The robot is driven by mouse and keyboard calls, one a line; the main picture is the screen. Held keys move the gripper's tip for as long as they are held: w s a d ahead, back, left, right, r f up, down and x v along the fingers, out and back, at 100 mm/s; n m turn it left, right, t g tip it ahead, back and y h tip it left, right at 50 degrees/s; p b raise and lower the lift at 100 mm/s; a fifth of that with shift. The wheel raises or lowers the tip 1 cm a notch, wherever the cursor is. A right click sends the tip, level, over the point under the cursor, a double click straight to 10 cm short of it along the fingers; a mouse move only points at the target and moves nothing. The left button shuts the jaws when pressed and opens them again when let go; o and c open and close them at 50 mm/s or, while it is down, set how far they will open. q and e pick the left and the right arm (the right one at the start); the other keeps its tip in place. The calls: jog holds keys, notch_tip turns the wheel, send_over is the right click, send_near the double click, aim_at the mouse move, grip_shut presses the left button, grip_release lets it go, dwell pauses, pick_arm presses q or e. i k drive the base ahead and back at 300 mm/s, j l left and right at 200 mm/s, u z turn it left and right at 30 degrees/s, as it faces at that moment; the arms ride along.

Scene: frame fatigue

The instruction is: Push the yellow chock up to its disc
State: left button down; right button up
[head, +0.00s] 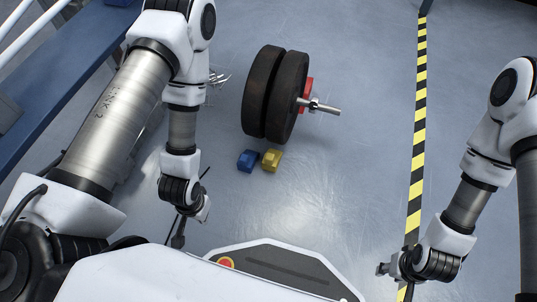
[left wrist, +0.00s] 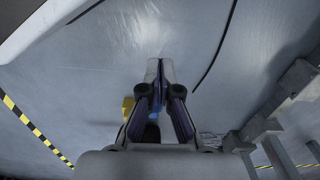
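The yellow chock (head: 271,160) lies on the floor just on the near side of the right one of two dark upright discs (head: 288,98). A narrow gap seems to show, but I cannot be sure they are apart. A blue chock (head: 248,161) lies to its left, near the left disc (head: 260,92). In the left wrist view, my left gripper (left wrist: 159,70) has its fingertips together with nothing between them. The yellow chock (left wrist: 128,106) shows partly beside its left finger, and the blue chock is mostly hidden behind the fingers. My right gripper (head: 384,269) is empty, far right of the chocks; its fingers are too small to judge.
A metal axle (head: 322,106) with a red part sticks out right of the discs. A black-yellow tape line (head: 418,130) runs along the floor at right. A blue beam (head: 70,75) stands at left. Floor between discs and tape is clear.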

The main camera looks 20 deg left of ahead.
aim_at(270, 162)
jog(key=l+u, duration=0.1)
jog(key=u, duration=0.25)
jog(key=i+l+u, duration=0.1)
jog(key=u, duration=0.25)
jog(key=l+u, duration=0.1)
jog(key=u, duration=0.25)
jog(key=i+l+u, duration=0.15)
jog(key=l+u, duration=0.2)
jog(key=l, duration=0.85)
jog(key=l+u, duration=0.4)
jog(key=l, duration=0.75)
